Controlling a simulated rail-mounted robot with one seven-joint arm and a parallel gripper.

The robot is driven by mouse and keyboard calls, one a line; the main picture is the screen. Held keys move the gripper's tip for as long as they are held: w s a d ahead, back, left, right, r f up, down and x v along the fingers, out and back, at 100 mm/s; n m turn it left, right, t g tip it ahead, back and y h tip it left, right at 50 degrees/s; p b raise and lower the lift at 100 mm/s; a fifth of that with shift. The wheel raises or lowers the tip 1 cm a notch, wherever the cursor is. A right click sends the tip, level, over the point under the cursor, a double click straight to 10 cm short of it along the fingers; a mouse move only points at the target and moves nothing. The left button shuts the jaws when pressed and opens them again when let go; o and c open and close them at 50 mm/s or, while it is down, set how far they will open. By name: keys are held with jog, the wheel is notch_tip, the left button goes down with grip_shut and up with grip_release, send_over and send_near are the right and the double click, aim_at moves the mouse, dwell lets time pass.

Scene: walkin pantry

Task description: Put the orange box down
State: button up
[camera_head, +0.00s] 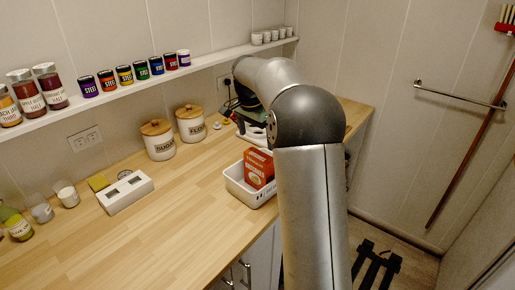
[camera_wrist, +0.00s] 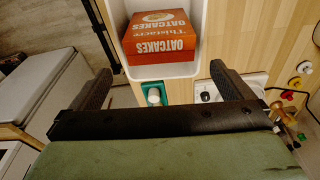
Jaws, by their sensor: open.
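The orange box (camera_head: 259,168), printed as oatcakes, stands in a white bin (camera_head: 236,188) on the wooden counter. In the wrist view the orange box (camera_wrist: 160,37) sits inside the white bin (camera_wrist: 196,68) at the top, its printed faces upside down. My gripper (camera_wrist: 165,82) is open and empty, with its two dark fingers spread wide apart. The box lies beyond the fingertips in the wrist view, apart from them. In the head view my arm hides part of the bin and most of my gripper.
Two lidded canisters (camera_head: 158,140) (camera_head: 190,124) stand at the back of the counter. A white switch-like block (camera_head: 125,193) and glasses (camera_head: 67,194) stand left. A shelf (camera_head: 150,76) with several jars runs above. The front-left counter is clear.

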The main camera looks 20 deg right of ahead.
jog(key=shift+s+a+r, duration=0.1)
jog(key=shift+a+r, duration=0.05)
jog(key=shift+r, duration=0.45)
jog(key=s+a+f+n, duration=0.1)
jog(key=s+a+n, duration=0.35)
jog(key=s, duration=0.35)
jog(key=s+a+n, duration=0.3)
jog(key=s+a, duration=0.3)
jog(key=s, duration=0.2)
jog(key=s+a+f+n, duration=0.2)
jog(key=s+f+n, duration=0.1)
jog(key=s, duration=0.6)
jog(key=s+a+f+n+y, duration=0.1)
jog(key=s+a+f+n, duration=0.2)
jog(key=s, duration=0.6)
notch_tip(320, 180, down, 3)
jog(key=shift+s+a+r+y, duration=0.2)
jog(key=shift+s+a+y, duration=0.05)
jog(key=shift+a+y, duration=0.05)
